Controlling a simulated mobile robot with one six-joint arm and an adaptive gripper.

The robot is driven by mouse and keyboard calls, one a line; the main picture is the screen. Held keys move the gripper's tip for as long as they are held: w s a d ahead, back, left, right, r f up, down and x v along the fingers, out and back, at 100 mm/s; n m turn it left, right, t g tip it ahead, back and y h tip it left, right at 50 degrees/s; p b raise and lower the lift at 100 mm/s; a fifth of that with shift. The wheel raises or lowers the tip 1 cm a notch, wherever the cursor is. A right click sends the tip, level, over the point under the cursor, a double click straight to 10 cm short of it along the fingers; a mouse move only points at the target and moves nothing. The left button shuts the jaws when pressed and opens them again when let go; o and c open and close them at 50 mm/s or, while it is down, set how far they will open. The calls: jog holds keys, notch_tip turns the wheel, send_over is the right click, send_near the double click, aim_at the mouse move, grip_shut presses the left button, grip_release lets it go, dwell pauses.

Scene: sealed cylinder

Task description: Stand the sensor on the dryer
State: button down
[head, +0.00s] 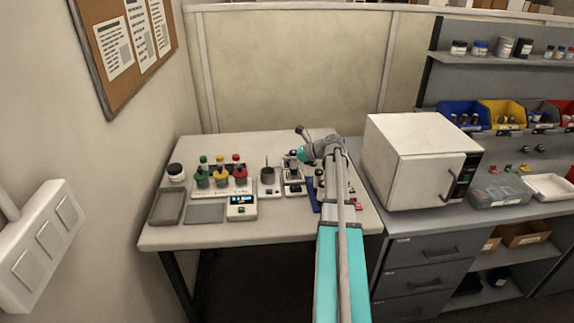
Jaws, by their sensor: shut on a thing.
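My gripper (291,160) is at the end of my teal and grey arm, low over the back right of the light table. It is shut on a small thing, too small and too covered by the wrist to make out. I cannot pick out the sensor for certain. A white box with a front door, a handle and a dark control panel, which looks like the dryer (405,165), stands on the grey bench to the right of my gripper. Its door is shut and its flat top looks bare. My gripper is apart from it.
The table (165,238) carries a rack of colored-capped bottles (221,178), a dark-lidded jar (175,172), a grey tray (158,207), a device with a lit display (241,207) and small instruments. A clear box (500,192) and white tray (552,187) lie right of the white box.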

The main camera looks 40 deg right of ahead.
jog(key=shift+f+b, duration=0.35)
jog(key=shift+f, duration=0.25)
jog(key=shift+f, duration=0.15)
jog(key=shift+c, duration=1.7)
grip_release()
jog(key=shift+s+d+r+p, duration=0.2)
jog(key=shift+s+r+p, duration=0.1)
jog(key=shift+r, duration=0.15)
jog(key=p+v, duration=0.4)
jog(key=v, duration=0.7)
jog(key=shift+d, duration=0.1)
